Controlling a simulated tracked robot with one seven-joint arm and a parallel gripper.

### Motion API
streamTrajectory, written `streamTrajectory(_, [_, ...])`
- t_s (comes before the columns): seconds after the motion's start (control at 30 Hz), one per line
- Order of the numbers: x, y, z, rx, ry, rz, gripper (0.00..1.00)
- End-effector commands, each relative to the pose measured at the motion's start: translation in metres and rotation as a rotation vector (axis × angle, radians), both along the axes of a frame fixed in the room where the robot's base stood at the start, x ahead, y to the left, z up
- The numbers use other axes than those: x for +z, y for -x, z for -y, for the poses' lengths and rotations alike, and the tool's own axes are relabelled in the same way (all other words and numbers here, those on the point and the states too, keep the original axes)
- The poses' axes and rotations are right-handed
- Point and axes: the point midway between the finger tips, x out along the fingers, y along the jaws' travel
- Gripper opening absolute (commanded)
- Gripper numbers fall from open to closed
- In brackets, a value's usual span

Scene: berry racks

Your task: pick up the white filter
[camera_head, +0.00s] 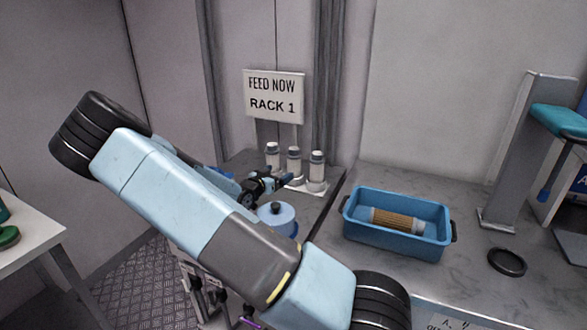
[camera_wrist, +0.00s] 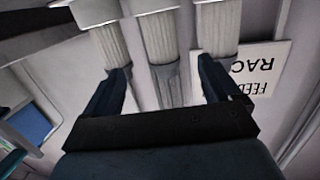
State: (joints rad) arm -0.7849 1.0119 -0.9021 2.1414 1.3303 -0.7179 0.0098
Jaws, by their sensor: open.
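Three white filters stand upright in a row: left (camera_head: 272,157), middle (camera_head: 294,162) and right (camera_head: 317,169). They have pleated white bodies and stand on a pale base (camera_head: 306,188). My gripper (camera_head: 284,180) is open and low in front of them. In the wrist view, which is upside down, the gripper (camera_wrist: 166,70) has its two dark fingers spread wide. The middle filter (camera_wrist: 160,40) shows between the fingertips, with the other two lining up with the fingers. I cannot tell whether the fingers touch any filter.
A blue bin (camera_head: 355,229) holds a brown pleated filter (camera_head: 397,219). A blue round container (camera_head: 277,217) sits beside my arm. A black ring (camera_head: 507,262) lies at right. The counter is clear behind the bin.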

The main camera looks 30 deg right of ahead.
Motion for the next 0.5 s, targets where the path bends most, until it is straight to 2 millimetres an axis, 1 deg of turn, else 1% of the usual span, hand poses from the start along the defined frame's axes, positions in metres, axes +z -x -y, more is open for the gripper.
streamTrajectory(0.1, [0.004,-0.001,-0.001,-0.007,0.059,0.024,0.90])
streamTrajectory(0.27, [0.007,-0.002,0.002,-0.014,0.091,0.040,0.90])
streamTrajectory(0.37, [0.008,-0.007,0.011,-0.014,0.095,0.042,0.90])
streamTrajectory(0.5, [0.007,-0.019,0.033,-0.014,0.093,0.041,0.90])
